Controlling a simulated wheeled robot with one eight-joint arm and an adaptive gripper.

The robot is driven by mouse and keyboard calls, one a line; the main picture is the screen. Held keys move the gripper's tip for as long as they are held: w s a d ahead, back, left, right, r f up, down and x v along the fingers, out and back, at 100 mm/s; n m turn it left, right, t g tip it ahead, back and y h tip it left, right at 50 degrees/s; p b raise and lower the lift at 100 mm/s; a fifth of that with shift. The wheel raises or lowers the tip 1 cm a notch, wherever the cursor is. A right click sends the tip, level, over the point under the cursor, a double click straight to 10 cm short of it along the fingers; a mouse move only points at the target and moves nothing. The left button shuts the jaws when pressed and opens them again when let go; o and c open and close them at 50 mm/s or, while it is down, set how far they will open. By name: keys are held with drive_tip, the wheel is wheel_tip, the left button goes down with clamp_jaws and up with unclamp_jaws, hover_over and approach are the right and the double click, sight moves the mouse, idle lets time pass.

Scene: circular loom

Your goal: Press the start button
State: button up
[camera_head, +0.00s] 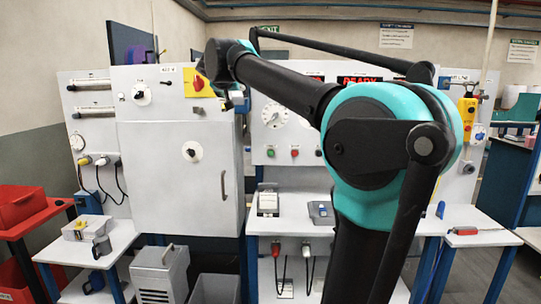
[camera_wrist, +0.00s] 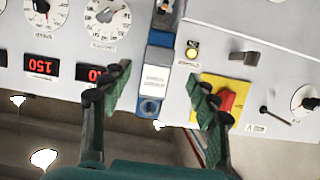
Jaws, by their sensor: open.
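A small green button (camera_head: 270,152) sits on the pale panel, low and left of my arm in the head view. A red button (camera_head: 295,152) is just to its right. Their labels are too small to read, so I cannot tell for sure which is the start button. My gripper (camera_wrist: 158,90) is open and empty in the wrist view, its two green-padded fingers apart. In the head view, the end of my arm is high at the cabinet's right edge, above and left of the green button. No green button is visible in the wrist view.
A yellow plate with a red rotary switch (camera_wrist: 228,102) lies behind the right finger. Dials (camera_wrist: 107,18) and a red display (camera_wrist: 40,64) are on the left. The cabinet (camera_head: 180,180) has a protruding handle. A shelf (camera_head: 300,225) holds small boxes below the buttons.

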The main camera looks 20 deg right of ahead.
clamp_jaws()
idle(1.4)
